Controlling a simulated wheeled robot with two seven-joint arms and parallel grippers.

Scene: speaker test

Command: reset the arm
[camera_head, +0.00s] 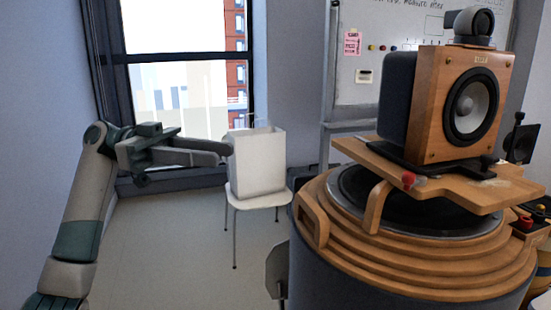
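My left arm rises from the bottom left in the head view and bends to the right at the elbow. My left gripper (222,150) points right, held in the air in front of the window, and its tip overlaps the left edge of a white bag-like container in the picture. I cannot tell whether they touch. The fingers are seen side-on, so their opening does not show. Nothing is visibly held. My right gripper is not in view.
The white container (260,165) stands on a white stool (258,200). A wooden speaker (440,110) stands on a wooden board (440,180) above a large round wood-ringed stand (400,265) at right. A whiteboard (395,50) is behind. The floor (165,250) at left centre is clear.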

